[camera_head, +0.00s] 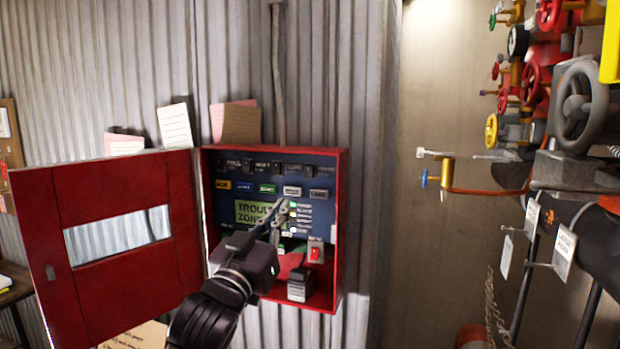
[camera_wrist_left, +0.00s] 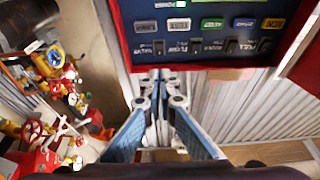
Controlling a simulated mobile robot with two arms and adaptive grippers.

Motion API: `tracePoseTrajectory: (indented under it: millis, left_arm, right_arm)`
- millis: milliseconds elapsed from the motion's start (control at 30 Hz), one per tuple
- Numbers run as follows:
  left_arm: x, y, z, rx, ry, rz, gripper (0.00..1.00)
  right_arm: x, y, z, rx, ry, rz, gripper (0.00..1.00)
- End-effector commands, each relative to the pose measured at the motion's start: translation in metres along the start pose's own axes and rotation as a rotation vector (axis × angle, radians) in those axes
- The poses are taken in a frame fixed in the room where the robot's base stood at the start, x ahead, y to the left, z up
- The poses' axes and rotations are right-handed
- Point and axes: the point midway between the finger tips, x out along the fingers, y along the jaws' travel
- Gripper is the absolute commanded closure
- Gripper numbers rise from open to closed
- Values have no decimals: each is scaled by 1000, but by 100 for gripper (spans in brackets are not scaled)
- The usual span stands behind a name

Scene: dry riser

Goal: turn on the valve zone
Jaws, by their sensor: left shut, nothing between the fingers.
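The alarm panel is a blue board (camera_head: 228,192) inside an open red box (camera_head: 340,215) on the corrugated wall. Small dark switches (camera_head: 277,168) with white labels run along its top, above a row of coloured buttons (camera_head: 267,188). The labels are too small to read surely. My left gripper (camera_head: 281,206) is shut and empty in front of the panel, covering part of the "TROUBLE ZONE" display (camera_head: 250,210). In the left wrist view, the panel (camera_wrist_left: 200,22) appears upside down, its switches (camera_wrist_left: 196,46) beyond my closed fingertips (camera_wrist_left: 158,80). My right gripper is not in view.
The red box door (camera_head: 115,275) stands open to the left. Paper notes (camera_head: 236,124) stand on top. Pipes and valve wheels (camera_head: 578,105) fill the right side.

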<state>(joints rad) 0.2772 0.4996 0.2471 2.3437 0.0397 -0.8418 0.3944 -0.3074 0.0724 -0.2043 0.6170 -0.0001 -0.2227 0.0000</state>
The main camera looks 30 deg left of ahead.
Motion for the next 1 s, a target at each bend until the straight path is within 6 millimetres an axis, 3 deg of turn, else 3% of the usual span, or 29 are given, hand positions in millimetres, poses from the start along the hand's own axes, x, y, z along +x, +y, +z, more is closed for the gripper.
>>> tracePoseTrajectory:
  millis: [267, 800, 1000]
  left_arm:
    - [10, 0, -2, -1, 1, 0, 100]
    - [113, 0, -4, -1, -1, -2, 100]
    - [135, 0, -2, 0, 0, -1, 100]
  right_arm:
    - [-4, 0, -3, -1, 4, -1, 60]
    - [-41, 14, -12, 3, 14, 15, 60]
    - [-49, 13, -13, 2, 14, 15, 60]
